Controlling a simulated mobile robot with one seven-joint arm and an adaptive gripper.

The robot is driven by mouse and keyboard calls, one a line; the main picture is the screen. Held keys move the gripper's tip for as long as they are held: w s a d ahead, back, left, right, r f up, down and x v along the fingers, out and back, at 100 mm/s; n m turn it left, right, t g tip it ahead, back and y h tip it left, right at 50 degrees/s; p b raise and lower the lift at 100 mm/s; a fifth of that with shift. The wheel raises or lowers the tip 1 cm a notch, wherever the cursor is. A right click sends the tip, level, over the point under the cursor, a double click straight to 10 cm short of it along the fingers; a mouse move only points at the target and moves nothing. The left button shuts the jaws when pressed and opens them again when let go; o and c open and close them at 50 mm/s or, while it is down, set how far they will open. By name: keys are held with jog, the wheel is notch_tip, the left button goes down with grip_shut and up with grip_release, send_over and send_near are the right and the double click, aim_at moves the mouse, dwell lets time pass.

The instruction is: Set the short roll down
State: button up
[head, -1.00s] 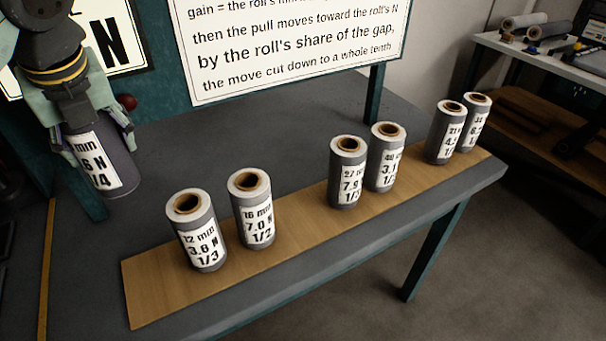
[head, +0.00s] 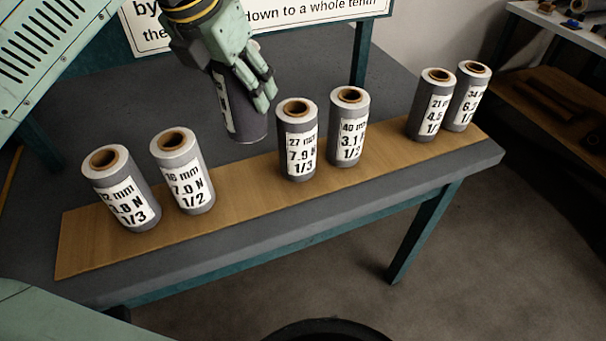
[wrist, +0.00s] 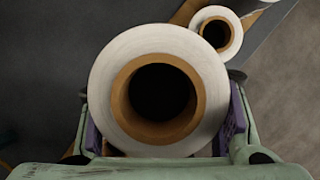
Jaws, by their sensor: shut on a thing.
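My gripper (head: 250,88) is shut on a grey roll (head: 240,118) with a white label, mostly covered by the fingers; only an "N" shows on it. The roll is a little tilted, above or behind the wooden board (head: 240,180), between the second and third standing rolls. I cannot tell whether its bottom touches anything. In the wrist view the held roll (wrist: 112,75) shows its white end and brown core from above, between the purple finger pads. Another roll (wrist: 205,15) shows beyond it at the upper right.
Rolls stand in pairs on the board: 12 mm (head: 125,205) and 16 mm (head: 190,190) left, 27 mm (head: 299,150) and 40 mm (head: 345,140) in the middle, 21 mm (head: 430,115) and 34 mm (head: 467,105) right. Bare board lies between the left and middle pairs.

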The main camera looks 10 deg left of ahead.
jog(key=s+m, duration=0.1)
jog(key=s+f+m+h, duration=0.1)
jog(key=m, duration=0.1)
jog(key=shift+b, duration=0.4)
jog(key=shift+s+f, duration=0.1)
jog(key=shift+f, duration=0.2)
notch_tip(320, 180, down, 9)
jog(key=shift+d+r+p, duration=0.1)
jog(key=shift+p, duration=0.55)
jog(key=shift+f, duration=0.2)
jog(key=shift+f+b, duration=0.2)
jog(key=shift+b, duration=0.15)
jog(key=o, duration=1.3)
jog(key=shift+c, duration=0.2)
jog(key=shift+r, duration=0.1)
